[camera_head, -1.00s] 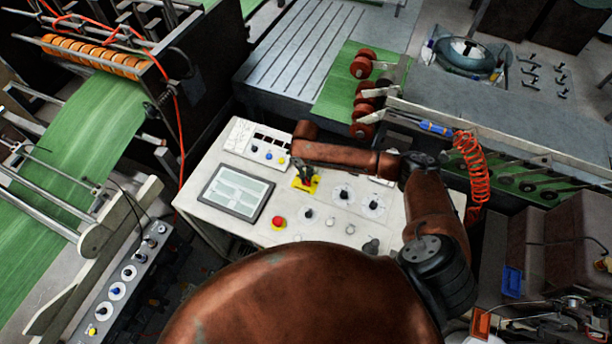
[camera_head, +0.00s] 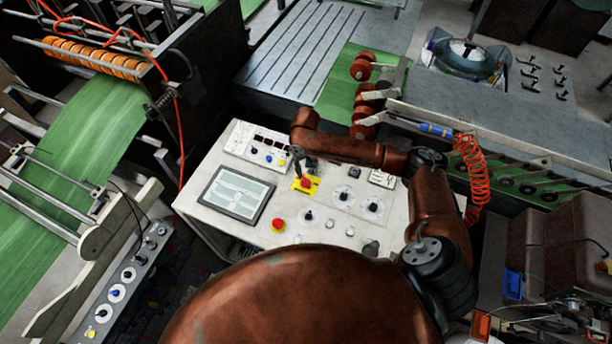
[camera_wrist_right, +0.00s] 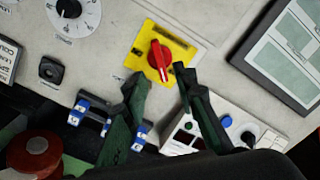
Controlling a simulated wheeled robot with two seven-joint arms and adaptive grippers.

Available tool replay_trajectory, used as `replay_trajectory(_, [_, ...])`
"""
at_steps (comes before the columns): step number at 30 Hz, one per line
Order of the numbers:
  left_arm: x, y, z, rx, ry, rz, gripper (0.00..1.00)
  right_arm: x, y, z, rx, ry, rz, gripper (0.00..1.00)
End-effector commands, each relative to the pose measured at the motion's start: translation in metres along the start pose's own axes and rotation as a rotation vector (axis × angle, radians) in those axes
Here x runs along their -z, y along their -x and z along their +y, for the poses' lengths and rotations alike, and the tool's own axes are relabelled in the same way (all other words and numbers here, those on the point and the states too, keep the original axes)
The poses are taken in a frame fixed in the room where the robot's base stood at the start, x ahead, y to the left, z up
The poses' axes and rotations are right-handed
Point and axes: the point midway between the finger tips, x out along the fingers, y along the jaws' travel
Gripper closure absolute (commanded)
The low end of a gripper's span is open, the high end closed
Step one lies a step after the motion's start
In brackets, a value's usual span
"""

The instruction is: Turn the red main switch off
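The red main switch (camera_head: 305,184) sits on a yellow plate on the pale control panel (camera_head: 225,160). In the right wrist view the red knob (camera_wrist_right: 160,58) has its ridge and white mark running roughly up and down the picture, slightly tilted. My right gripper (camera_head: 299,161) is just behind the switch in the head view. In the wrist view its two dark fingers (camera_wrist_right: 160,81) are apart, with their tips near the plate's lower edge and nothing between them. The fingers appear clear of the knob. My left gripper is in neither view.
Red rollers (camera_head: 363,68) and a coiled red hose (camera_head: 472,175) are near my right arm.

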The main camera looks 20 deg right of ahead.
Motion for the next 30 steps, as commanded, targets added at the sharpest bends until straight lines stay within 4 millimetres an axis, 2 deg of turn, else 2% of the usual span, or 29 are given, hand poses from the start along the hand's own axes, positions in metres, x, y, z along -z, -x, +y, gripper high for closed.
replay_trajectory(3, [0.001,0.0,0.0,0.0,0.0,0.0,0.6,0.001,0.025,0.0,0.0,0.001,0.002,0.74])
replay_trajectory(10, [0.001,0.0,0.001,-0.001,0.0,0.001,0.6,0.0,0.052,0.0,0.0,0.001,0.001,0.74])
replay_trajectory(15, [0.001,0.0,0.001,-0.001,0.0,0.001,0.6,0.0,0.057,0.0,-0.001,0.001,-0.001,0.74])
replay_trajectory(30, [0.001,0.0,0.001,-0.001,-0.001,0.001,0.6,0.0,0.054,-0.001,0.003,0.005,0.004,0.74])
